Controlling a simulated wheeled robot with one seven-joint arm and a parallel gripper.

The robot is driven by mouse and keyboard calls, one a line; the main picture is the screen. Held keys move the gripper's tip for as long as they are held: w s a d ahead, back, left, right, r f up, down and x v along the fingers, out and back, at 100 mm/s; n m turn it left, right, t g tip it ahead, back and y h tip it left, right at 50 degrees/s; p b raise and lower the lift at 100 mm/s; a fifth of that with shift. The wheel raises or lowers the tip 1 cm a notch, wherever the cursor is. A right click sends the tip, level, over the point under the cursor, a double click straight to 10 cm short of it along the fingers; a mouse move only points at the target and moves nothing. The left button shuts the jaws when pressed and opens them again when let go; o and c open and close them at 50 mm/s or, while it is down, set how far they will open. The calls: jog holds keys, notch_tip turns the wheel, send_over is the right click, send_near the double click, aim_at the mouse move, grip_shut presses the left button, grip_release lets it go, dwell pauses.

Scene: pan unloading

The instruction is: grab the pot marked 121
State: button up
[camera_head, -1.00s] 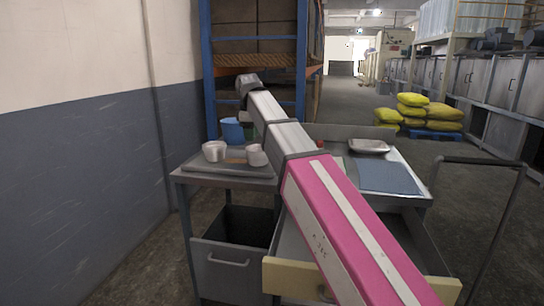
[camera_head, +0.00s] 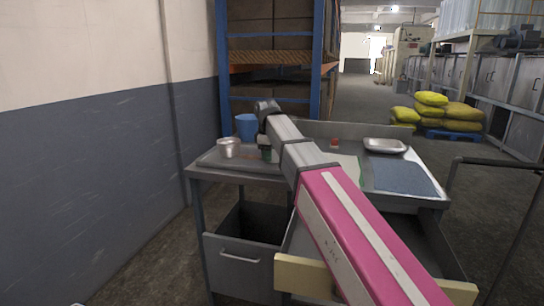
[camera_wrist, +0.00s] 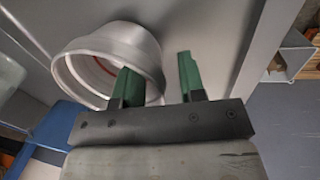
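A pale metal pot (camera_head: 229,147) stands on the grey tray at the left of the cart in the head view. In the wrist view the pot (camera_wrist: 108,60) lies to the left, its round opening facing the camera. No number 121 is readable on it. My gripper (camera_wrist: 160,72) has two green fingers, spread apart with a gap between them. In the wrist picture the left finger overlaps the pot's opening and the right finger is outside its rim; contact cannot be told. In the head view my gripper (camera_head: 265,153) is right of the pot, partly hidden by my arm.
The pot's tray (camera_head: 208,161) sits on the metal cart. A blue bucket (camera_head: 246,127) is behind it. A metal dish (camera_head: 384,146) and a blue-grey mat (camera_head: 403,177) are on the cart's right side. A wall stands close on the left.

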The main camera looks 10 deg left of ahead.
jog(key=shift+w+f, duration=0.1)
jog(key=shift+f, duration=0.3)
grip_shut()
jog(key=shift+r, duration=0.1)
